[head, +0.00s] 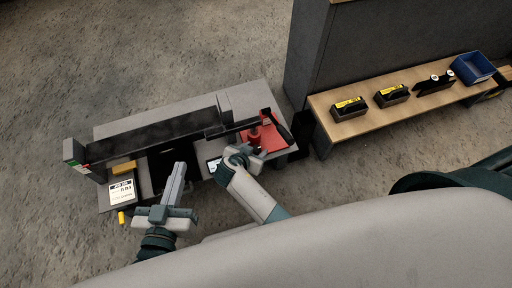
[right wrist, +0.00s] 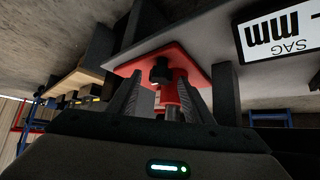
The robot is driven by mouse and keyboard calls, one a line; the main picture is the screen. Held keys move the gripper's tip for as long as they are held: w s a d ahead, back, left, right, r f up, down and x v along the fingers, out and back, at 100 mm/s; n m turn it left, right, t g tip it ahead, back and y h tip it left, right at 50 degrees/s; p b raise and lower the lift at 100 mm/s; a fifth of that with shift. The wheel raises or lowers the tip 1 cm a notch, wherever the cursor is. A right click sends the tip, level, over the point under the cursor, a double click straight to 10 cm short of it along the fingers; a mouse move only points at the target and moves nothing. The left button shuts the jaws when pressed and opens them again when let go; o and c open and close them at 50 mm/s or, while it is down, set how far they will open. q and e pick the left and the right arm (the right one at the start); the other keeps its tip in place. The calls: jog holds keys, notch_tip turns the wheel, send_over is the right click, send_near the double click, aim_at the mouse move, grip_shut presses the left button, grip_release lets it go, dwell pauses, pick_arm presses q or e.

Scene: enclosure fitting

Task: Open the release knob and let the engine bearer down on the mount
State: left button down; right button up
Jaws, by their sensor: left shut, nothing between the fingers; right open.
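A red jack-like piece (head: 256,133) with a red plate stands at the right end of the grey bench (head: 258,96). In the right wrist view a black knob (right wrist: 160,73) sits in front of the red post (right wrist: 171,95), between the fingers as seen. My right gripper (head: 252,151) is open close to it; I cannot tell whether it touches. A long dark bar (head: 150,136), perhaps the engine bearer, runs along the bench; its contact with any mount is not clear. My left gripper (head: 180,166) is shut and empty, in front of the bar's middle.
A white label card (head: 122,192) is at the bench's left end, by a yellow block (head: 124,168). A wooden side bench (head: 425,105) at right holds black boxes (head: 349,108) and a blue bin (head: 472,68). Bare floor lies left.

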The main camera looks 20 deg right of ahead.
jog(key=shift+c, duration=0.4)
jog(key=c, duration=1)
